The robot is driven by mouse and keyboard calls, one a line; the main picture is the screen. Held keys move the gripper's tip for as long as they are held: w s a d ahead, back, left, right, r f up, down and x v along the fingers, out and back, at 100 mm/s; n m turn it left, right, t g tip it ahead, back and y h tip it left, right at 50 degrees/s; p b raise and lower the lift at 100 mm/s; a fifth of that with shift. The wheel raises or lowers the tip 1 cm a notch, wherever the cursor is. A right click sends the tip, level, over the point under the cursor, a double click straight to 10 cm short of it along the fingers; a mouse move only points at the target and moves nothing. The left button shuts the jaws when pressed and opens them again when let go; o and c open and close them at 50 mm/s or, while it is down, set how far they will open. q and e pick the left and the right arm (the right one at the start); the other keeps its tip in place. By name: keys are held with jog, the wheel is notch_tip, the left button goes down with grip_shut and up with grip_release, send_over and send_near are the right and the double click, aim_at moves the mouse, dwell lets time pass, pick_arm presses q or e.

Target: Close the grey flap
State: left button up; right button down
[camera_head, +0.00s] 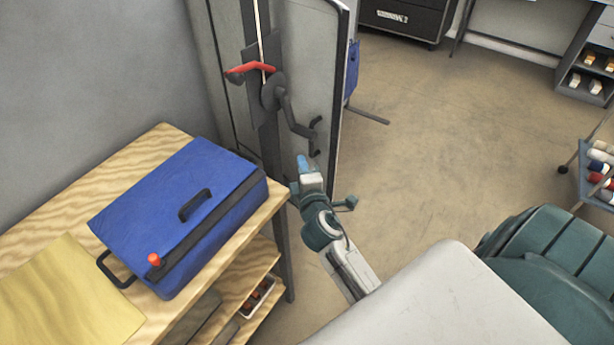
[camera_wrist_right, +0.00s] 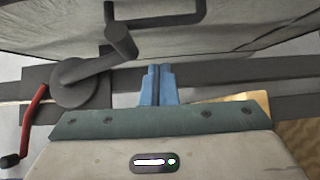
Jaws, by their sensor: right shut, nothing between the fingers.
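A grey flap (camera_head: 312,75) with a dark edge stands upright at the top middle of the head view, at an angle to the grey frame beside it. A dark bar handle (camera_head: 316,135) is on its lower part. My right gripper (camera_head: 302,164), with blue fingertips, is shut and empty just below and left of this handle. In the right wrist view the shut fingers (camera_wrist_right: 158,84) point toward the flap's grey face (camera_wrist_right: 45,28), and the handle (camera_wrist_right: 160,20) lies beyond them. Whether the fingers touch anything cannot be told. My left gripper is not in view.
A dark crank (camera_head: 275,95) and a red lever (camera_head: 250,68) are on the frame left of the flap. A wooden bench (camera_head: 140,150) carries a blue case (camera_head: 165,195) at the left. Open floor (camera_head: 430,140) lies to the right.

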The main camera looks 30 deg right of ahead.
aim_at(311, 152)
jog(key=shift+w+d+f+p, duration=0.1)
jog(key=shift+w+d+p, duration=0.1)
jog(key=shift+w+d, duration=0.4)
jog(key=shift+w+d+r+p, duration=0.1)
jog(key=shift+w+d+p, duration=0.25)
jog(key=shift+d, duration=0.45)
jog(key=shift+w+d+f+p, duration=0.1)
jog(key=shift+w+d, duration=0.45)
jog(key=shift+d, duration=0.15)
jog(key=shift+d, duration=0.15)
